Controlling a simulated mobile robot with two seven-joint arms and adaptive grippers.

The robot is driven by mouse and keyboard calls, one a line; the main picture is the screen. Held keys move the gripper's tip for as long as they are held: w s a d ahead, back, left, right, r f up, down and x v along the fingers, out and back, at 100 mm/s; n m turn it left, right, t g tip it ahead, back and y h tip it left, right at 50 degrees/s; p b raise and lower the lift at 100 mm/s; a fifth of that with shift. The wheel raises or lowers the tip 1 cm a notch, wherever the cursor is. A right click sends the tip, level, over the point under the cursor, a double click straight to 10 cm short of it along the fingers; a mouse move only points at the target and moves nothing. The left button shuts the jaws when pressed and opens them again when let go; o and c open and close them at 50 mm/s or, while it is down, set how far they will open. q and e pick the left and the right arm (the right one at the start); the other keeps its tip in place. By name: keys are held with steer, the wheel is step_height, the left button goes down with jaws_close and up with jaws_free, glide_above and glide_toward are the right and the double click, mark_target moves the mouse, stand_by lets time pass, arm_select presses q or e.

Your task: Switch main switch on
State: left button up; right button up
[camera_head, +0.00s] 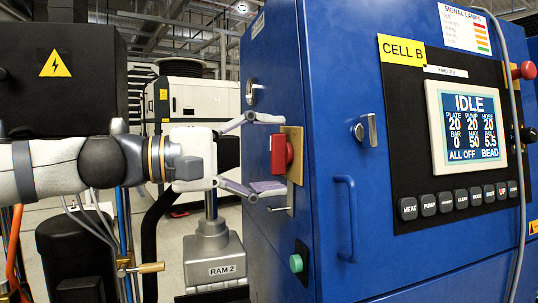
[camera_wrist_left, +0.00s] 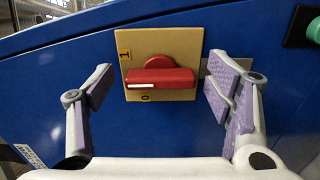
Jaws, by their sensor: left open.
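The main switch (camera_head: 281,155) is a red rotary handle on a yellowish plate on the side of the blue cabinet. It also shows in the left wrist view (camera_wrist_left: 160,78), where its bar lies horizontal with a white line at its left end. Marks "1" and "0" show on the plate (camera_wrist_left: 187,40), at upper left and below the bar. My left gripper (camera_head: 262,154) is open and empty, facing the switch. Its fingers (camera_wrist_left: 158,90) stand on either side of the handle, with gaps to it. My right gripper is not in view.
The blue cabinet (camera_head: 325,130) carries a screen (camera_head: 467,127) reading IDLE and a row of black buttons (camera_head: 460,198). A blue handle (camera_head: 346,215) sticks out on its front. A green button (camera_head: 296,263) sits below the switch. A block marked RAM 2 (camera_head: 215,258) stands left.

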arm_select(q)
steer(key=v, duration=1.2)
